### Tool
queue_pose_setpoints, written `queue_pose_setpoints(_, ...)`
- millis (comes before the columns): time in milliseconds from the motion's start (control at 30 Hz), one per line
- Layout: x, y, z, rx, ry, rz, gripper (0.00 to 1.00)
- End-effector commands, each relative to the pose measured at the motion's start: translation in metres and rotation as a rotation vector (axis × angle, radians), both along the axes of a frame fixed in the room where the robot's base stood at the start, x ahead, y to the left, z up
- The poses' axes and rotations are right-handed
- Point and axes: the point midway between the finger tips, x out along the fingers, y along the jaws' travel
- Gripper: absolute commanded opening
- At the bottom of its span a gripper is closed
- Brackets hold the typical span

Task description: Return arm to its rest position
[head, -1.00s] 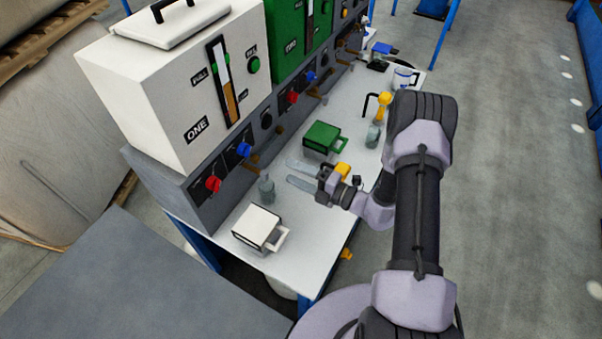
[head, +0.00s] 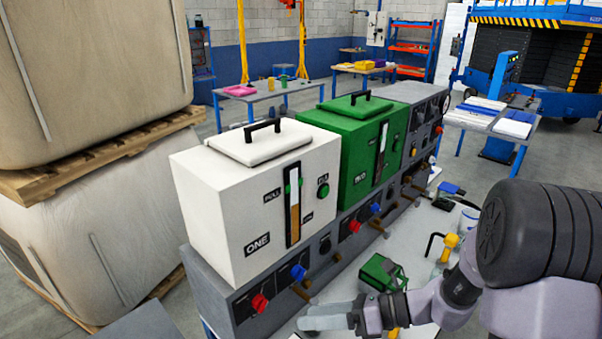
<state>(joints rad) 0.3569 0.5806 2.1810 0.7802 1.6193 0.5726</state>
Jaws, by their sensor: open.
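My gripper (head: 306,317) is at the bottom middle of the head view, with its pale fingers pointing left over the white worktop (head: 408,248). It is open and I see nothing between the fingers. My arm (head: 455,290) comes in from the right and is large and close to the camera. The gripper is in front of the machine with the white tank marked ONE (head: 245,205) and left of a green container (head: 382,272) on the worktop.
The green tank (head: 360,150) stands behind the white one. Red valve knobs (head: 259,303) and blue ones stick out from the grey front. A yellow-topped item (head: 450,241) stands near my arm. Large wrapped blocks on pallets (head: 100,170) are at left.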

Motion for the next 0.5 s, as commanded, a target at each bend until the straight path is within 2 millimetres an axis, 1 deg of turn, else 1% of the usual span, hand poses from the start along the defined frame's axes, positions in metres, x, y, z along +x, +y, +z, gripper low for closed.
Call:
queue_pose_setpoints(33, -0.022, 0.009, 0.008, -0.113, -0.142, 0.123, 0.57)
queue_pose_setpoints(100, -0.055, 0.014, 0.017, -0.281, -0.352, 0.311, 0.57)
queue_pose_setpoints(167, -0.08, 0.012, 0.021, -0.422, -0.533, 0.47, 0.57)
queue_pose_setpoints(200, -0.095, 0.008, 0.023, -0.518, -0.656, 0.575, 0.57)
queue_pose_setpoints(233, -0.106, 0.004, 0.024, -0.589, -0.746, 0.653, 0.57)
queue_pose_setpoints(300, -0.125, -0.009, 0.026, -0.757, -0.957, 0.832, 0.57)
queue_pose_setpoints(333, -0.132, -0.015, 0.028, -0.827, -1.043, 0.906, 0.57)
queue_pose_setpoints(400, -0.143, -0.029, 0.032, -0.982, -1.223, 1.062, 0.57)
queue_pose_setpoints(500, -0.151, -0.046, 0.04, -1.165, -1.414, 1.232, 0.57)
